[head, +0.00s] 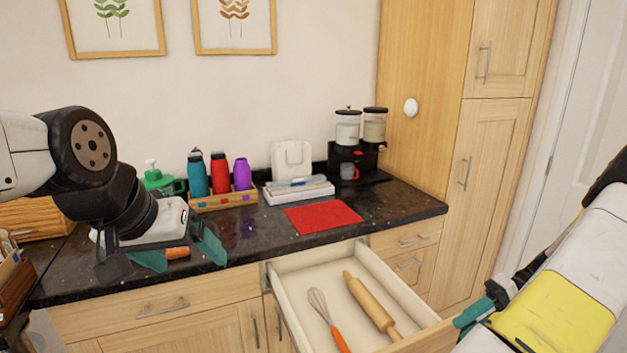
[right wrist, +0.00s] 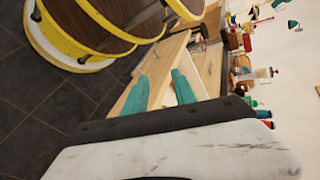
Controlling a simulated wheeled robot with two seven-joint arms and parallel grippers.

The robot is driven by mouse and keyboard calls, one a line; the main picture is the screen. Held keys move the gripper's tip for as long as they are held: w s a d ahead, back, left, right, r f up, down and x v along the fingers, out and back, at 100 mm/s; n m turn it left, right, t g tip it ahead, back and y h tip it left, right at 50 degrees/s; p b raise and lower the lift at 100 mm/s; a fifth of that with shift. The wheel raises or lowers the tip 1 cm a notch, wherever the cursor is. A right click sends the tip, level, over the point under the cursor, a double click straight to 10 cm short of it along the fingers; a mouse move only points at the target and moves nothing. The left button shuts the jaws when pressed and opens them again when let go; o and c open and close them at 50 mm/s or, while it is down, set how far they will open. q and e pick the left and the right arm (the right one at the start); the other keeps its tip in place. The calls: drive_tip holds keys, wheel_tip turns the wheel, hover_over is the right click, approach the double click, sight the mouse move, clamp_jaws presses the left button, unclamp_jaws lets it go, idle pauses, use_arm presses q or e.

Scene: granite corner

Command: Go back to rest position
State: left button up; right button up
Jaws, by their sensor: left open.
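My left gripper (head: 181,254) hangs over the left part of the dark counter, its teal fingers apart. An orange object (head: 177,253) shows between the fingers, partly hidden; I cannot tell whether they touch it. My right gripper (head: 476,308) is by the front right of an open drawer (head: 290,315), partly hidden by my own arm. A whisk (head: 320,306) with an orange handle and a wooden rolling pin (head: 372,306) lie in the drawer.
The counter (head: 255,245) holds a bottle rack (head: 225,200), a red mat (head: 323,216), a white box (head: 298,193) and a dispenser stand (head: 358,160). A tall cabinet (head: 425,90) stands right. A round yellow-edged object (right wrist: 85,35) shows in the right wrist view.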

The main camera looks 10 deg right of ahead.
drive_tip(key=w+a+r+n+h, duration=0.1)
drive_tip(key=w+a+r+h, duration=0.1)
drive_tip(key=a+r+h, duration=0.35)
drive_tip(key=w+a+r+h, duration=0.3)
drive_tip(key=a+r, duration=0.4)
drive_tip(key=r, duration=0.2)
drive_tip(key=s+a+r+t, duration=0.3)
drive_tip(key=a+r, duration=0.2)
drive_tip(key=a, duration=0.2)
drive_tip(key=s+a+r+n+t+h, duration=0.1)
drive_tip(key=s+a+r+t, duration=0.3)
drive_tip(key=a+r, duration=0.2)
drive_tip(key=shift+a, duration=0.35)
